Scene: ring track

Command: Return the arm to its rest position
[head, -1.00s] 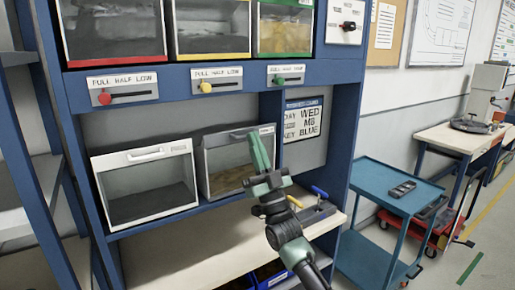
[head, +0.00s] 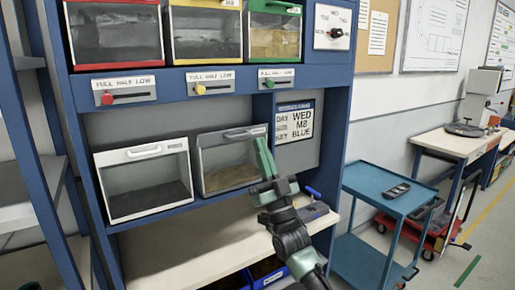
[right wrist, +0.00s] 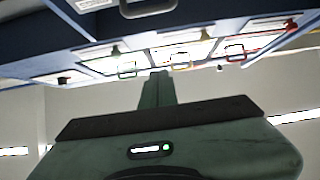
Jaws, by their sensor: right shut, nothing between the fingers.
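My right gripper (head: 264,158) is in the head view, in front of the blue shelf unit, with its green fingers pointing up and together. It is shut and empty. Its fingertips overlap the right side of the right-hand clear-fronted bin (head: 230,160) in the picture. In the right wrist view the shut green fingers (right wrist: 157,90) point towards the shelf unit, which appears upside down. My left gripper is not in view.
The blue shelf unit (head: 335,130) holds a left white-framed bin (head: 145,180) and upper bins with red, yellow and green trim. Sliders with coloured knobs sit below these. A blue cart (head: 385,187) carrying a dark handheld device (head: 397,190) stands at the right. Floor shows farther right.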

